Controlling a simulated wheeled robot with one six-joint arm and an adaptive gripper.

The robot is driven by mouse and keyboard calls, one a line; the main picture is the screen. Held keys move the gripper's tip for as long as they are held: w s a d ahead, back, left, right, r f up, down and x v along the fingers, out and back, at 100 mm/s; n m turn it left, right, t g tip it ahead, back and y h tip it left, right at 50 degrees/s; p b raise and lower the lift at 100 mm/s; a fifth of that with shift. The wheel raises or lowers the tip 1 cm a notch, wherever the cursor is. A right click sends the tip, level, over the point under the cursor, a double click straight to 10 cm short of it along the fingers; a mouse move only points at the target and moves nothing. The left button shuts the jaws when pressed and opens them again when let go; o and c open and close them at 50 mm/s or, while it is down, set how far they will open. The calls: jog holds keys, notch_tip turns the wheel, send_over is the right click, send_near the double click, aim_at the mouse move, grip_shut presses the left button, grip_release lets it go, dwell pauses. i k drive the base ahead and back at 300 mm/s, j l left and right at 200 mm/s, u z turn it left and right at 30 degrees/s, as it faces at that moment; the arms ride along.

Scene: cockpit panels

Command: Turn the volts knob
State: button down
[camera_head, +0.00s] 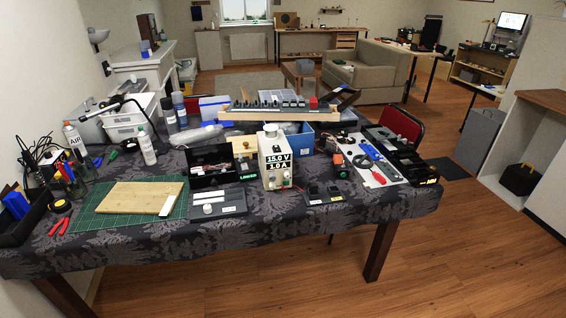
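A cream power supply box (272,158) stands upright near the middle of the table. Its display (278,161) reads 15.0 V and 1.0 A. Below the display are small round controls (286,181); they are too small to tell which one is the volts knob. A flat dark panel (232,203) with a white round knob (208,208) lies to the left of the box. My gripper is not in view, and nothing is seen touching the box or the panel.
The cloth-covered table (250,228) is crowded. A green mat (98,213) with a wooden board (140,197) lies left. Black boxes (322,194) and a tool panel (376,170) lie right. The wooden floor (460,260) is clear at right front.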

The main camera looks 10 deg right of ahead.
aim_at(271, 177)
jog(key=i+j, duration=0.1)
jog(key=i, duration=1)
